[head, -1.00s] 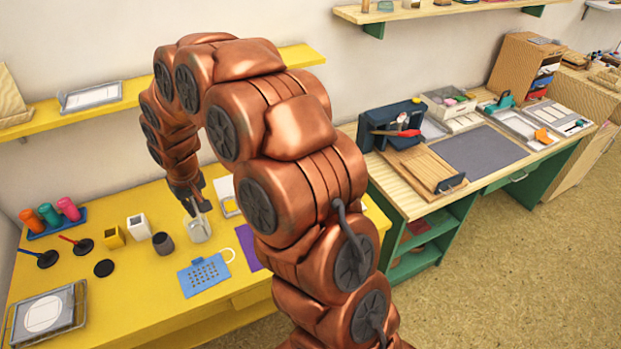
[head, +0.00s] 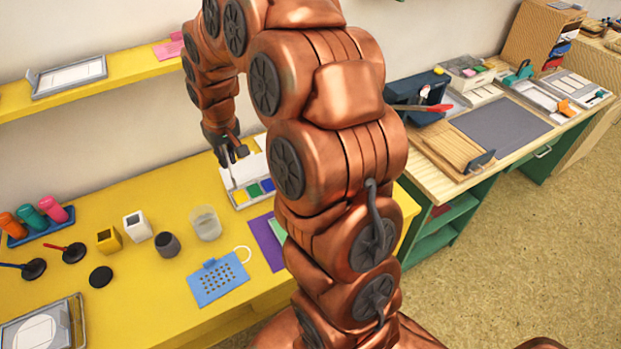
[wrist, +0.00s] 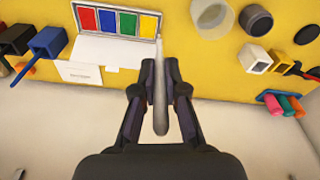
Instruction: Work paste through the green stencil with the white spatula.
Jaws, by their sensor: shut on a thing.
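My gripper (head: 228,155) is shut on a slim pale grey-white tool, which also shows between the fingers in the wrist view (wrist: 161,112). I cannot tell from its shape whether it is the white spatula. It points down over the paint box (wrist: 119,10), which has red, blue, green and yellow squares; contact is unclear. A blue perforated stencil (head: 218,284) lies flat on the yellow table, apart from my gripper. A purple sheet (head: 266,243) with a green edge (head: 279,228) beside it is partly hidden by my arm. No clearly green stencil shows.
A clear cup (head: 206,222), a dark cup (head: 167,244), white (head: 137,227) and yellow (head: 109,240) holders stand left of the paint box. A rack of bottles (head: 40,226) and stampers are farther left. A shelf (head: 110,95) runs above.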

